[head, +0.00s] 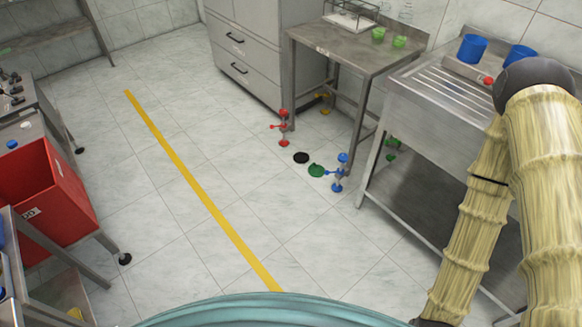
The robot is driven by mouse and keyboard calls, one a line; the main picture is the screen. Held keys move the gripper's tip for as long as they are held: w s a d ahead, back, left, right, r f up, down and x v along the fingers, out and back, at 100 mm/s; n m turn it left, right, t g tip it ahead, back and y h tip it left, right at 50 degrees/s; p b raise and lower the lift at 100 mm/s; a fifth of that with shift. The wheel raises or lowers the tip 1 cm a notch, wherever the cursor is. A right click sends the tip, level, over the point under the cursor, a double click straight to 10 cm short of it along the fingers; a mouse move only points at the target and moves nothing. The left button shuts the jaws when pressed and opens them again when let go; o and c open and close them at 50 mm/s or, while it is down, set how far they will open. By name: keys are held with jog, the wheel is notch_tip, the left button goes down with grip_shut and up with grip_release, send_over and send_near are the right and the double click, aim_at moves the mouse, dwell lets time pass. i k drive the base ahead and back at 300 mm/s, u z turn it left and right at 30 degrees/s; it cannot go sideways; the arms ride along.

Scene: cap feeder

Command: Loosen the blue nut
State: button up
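A small blue fitting (337,187) with several rounded blue parts sits at the foot of the near left leg of the grey metal table. It is too small to tell which part is the nut or how tight it is. My arm, in a pale yellow ribbed sleeve, fills the right side of the head view and bends down to the bottom edge. My gripper is out of view, so its fingers and anything in them are hidden. The arm parts that show are well apart from the blue fitting.
Similar red (283,143), yellow (324,97) and green (391,156) fittings sit by other legs. A black disc (301,158) and green disc (316,170) lie nearby. A steel bench (437,112) stands right, a red bin (75,185) left. Floor around the yellow line (190,176) is clear.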

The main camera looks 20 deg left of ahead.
aim_at(326, 173)
jog(key=u, duration=0.75)
jog(key=i, duration=0.95)
jog(key=u, duration=0.4)
